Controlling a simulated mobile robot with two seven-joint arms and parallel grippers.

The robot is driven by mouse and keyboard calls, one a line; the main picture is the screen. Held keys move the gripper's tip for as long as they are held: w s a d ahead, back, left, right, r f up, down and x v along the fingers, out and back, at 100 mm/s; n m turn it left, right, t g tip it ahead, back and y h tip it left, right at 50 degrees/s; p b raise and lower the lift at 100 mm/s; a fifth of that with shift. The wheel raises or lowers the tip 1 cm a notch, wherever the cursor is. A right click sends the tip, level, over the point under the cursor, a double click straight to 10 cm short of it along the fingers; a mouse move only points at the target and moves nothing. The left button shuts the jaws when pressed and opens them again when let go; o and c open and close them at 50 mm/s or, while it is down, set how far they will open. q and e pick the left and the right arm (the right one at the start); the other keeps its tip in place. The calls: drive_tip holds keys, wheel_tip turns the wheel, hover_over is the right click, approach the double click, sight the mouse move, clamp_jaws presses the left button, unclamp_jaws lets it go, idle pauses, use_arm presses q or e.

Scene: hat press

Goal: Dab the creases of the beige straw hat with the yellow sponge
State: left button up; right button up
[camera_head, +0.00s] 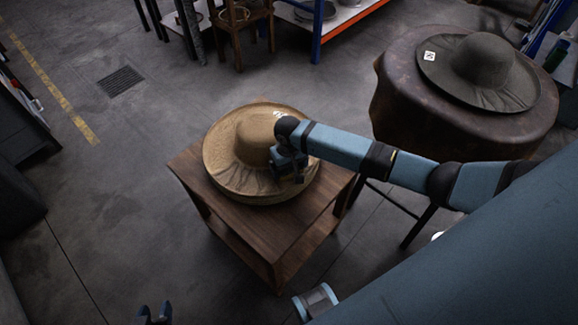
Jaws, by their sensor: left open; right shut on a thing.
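The beige straw hat (224,160) lies brim down on a small wooden table (255,222), with creases on the near side of its brim. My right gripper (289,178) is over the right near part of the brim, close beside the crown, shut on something. The yellow sponge cannot be made out; the gripper and wrist hide what is held. Whether it touches the hat cannot be told from this view. My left gripper (154,314) is at the bottom edge, open, apart from the table and hat, and only its tips show.
A dark grey hat (483,62) with a white tag lies on a round brown table (400,110) at the right. Shelving with an orange edge (350,20) and a wooden stool (238,25) stand at the back.

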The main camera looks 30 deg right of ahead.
idle(0.5)
drive_tip(key=shift+f, duration=0.55)
idle(0.5)
drive_tip(key=shift+p, duration=0.3)
idle(2.1)
